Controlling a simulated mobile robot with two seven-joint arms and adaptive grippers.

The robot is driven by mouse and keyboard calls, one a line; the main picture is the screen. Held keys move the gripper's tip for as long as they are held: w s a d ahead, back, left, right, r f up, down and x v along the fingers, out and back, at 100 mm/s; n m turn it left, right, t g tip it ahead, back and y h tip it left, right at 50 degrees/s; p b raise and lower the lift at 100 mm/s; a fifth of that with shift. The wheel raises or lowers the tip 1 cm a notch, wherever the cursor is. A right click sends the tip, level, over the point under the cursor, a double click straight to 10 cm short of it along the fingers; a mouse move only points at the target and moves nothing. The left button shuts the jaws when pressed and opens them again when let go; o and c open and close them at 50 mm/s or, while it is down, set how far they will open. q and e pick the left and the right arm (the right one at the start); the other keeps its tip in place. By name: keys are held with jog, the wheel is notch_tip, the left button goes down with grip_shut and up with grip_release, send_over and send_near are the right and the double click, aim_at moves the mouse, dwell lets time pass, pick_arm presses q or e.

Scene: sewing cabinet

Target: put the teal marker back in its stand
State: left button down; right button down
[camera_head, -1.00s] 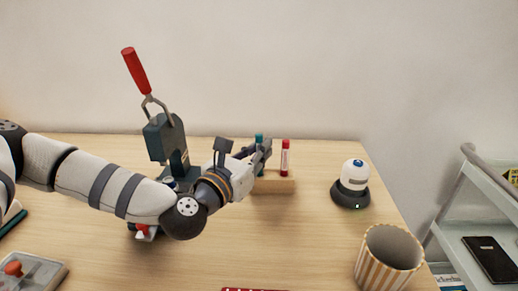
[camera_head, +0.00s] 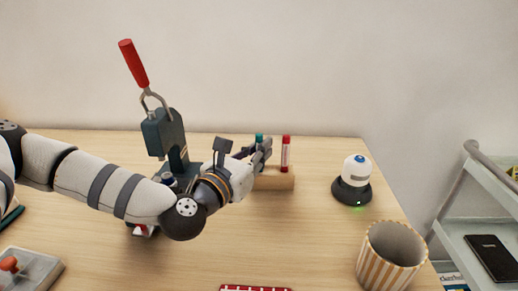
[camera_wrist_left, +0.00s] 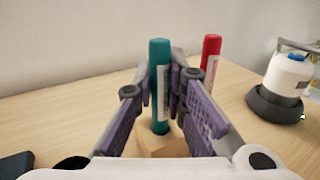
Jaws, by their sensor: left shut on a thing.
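The teal marker (camera_head: 259,139) stands upright between the fingers of my left gripper (camera_head: 264,155), which is shut on it. In the left wrist view the teal marker (camera_wrist_left: 160,85) shows with the finger pads on both sides. The wooden stand (camera_head: 284,182) is directly under the gripper and holds the red marker (camera_head: 286,155) upright at its right. The stand (camera_wrist_left: 168,147) also shows in the wrist view, at the teal marker's lower end. I cannot tell whether that end is inside a hole. My right gripper is not in view.
A dark press (camera_head: 165,132) with a red handle stands left, behind my left arm. A white and black dome device (camera_head: 355,180) is right of the stand. A striped cup (camera_head: 388,258) stands at the front right. The table between the stand and the cup is clear.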

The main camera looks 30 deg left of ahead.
pick_arm(q)
jog(key=shift+f, duration=0.1)
dwell(0.3)
jog(key=c, duration=1.6)
grip_release()
jog(key=shift+o, duration=0.2)
jog(key=s, duration=0.7)
jog(key=shift+s, duration=0.25)
jog(key=shift+a, duration=0.1)
